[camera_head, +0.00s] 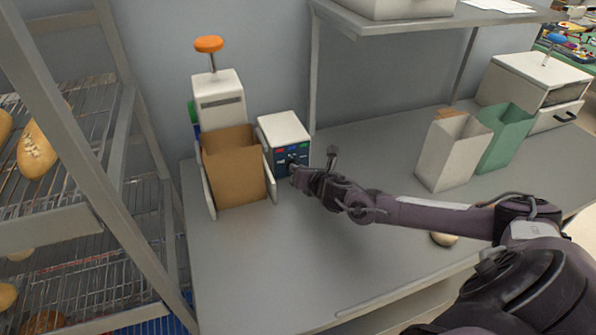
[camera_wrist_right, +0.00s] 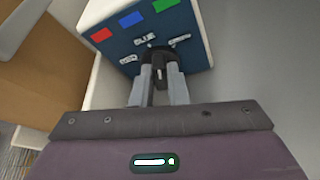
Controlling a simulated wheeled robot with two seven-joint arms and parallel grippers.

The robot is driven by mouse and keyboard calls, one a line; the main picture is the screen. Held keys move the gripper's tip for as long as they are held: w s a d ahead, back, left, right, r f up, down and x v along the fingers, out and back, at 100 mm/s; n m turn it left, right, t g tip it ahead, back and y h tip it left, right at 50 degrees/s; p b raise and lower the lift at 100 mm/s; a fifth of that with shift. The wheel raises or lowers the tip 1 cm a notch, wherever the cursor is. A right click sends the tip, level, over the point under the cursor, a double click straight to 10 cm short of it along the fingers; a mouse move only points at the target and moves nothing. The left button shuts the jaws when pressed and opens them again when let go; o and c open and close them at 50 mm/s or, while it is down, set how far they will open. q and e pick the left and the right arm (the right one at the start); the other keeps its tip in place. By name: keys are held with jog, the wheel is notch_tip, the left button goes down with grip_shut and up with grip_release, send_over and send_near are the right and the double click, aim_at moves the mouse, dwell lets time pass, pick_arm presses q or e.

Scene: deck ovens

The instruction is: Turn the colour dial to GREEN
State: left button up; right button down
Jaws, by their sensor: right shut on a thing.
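The dial box (camera_head: 285,140) is a white box with a dark blue front, standing on the grey table. Its front (camera_wrist_right: 185,25) carries red, blue and green patches, with word labels below them, in the right wrist view. The black dial (camera_wrist_right: 159,70) sits below the middle label, partly hidden by the fingers. My right gripper (camera_wrist_right: 158,78) is shut on the dial, a finger on each side. In the head view the right gripper (camera_head: 297,172) reaches the box front from the right. Which label the dial points at is hard to tell. My left gripper is not in view.
A brown board or bag (camera_head: 235,170) in a white holder stands left of the box, before a white device with an orange knob (camera_head: 208,44). White (camera_head: 450,150) and green (camera_head: 507,135) bags stand right. A bread rack (camera_head: 70,190) is at left. The front table is mostly clear.

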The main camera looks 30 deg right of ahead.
jog(key=shift+s+d+f+m+t+y+b, duration=0.1)
jog(key=shift+d+f+m+t+y+b, duration=0.1)
jog(key=shift+m+y+b, duration=0.3)
jog(key=shift+d+f+m+t+y+b, duration=0.1)
jog(key=shift+m+t+y+b, duration=0.1)
jog(key=shift+m, duration=0.5)
jog(key=shift+d+m+t+y+b, duration=0.1)
jog(key=shift+m+t+y+b, duration=0.4)
jog(key=shift+m, duration=0.6)
jog(key=c, duration=1.4)
grip_release()
jog(key=shift+c, duration=0.2)
jog(key=shift+s, duration=0.15)
jog(key=shift+s+d, duration=0.15)
jog(key=shift+s, duration=0.2)
jog(key=shift+v, duration=3.45)
